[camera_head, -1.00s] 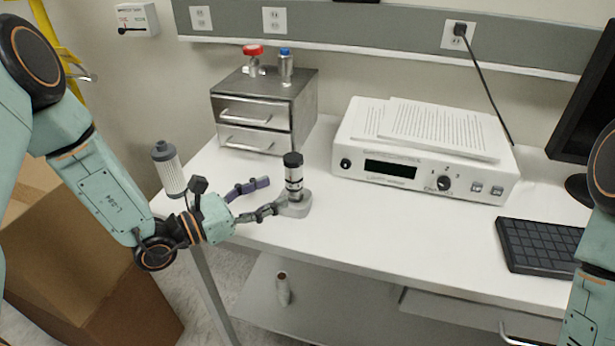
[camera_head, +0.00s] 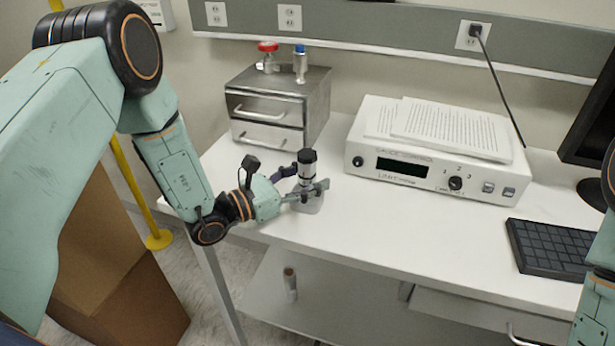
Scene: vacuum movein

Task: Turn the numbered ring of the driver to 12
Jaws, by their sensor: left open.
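The driver (camera_head: 307,157) stands upright on the white table, with a black top, a silver body and a pale grey base. Its numbers are too small to read. My left gripper (camera_head: 309,178) is open at the driver, low on its body. One finger passes in front of the body and the other is partly hidden behind it. I cannot tell whether the fingers touch it. My right gripper is out of view; only part of my right arm shows at the right edge.
A metal drawer box (camera_head: 277,105) with red- and blue-topped fittings stands behind the driver. A white gauge controller (camera_head: 432,165) with papers is to the right, and a black keyboard (camera_head: 560,247) sits farther right. The table front between is clear.

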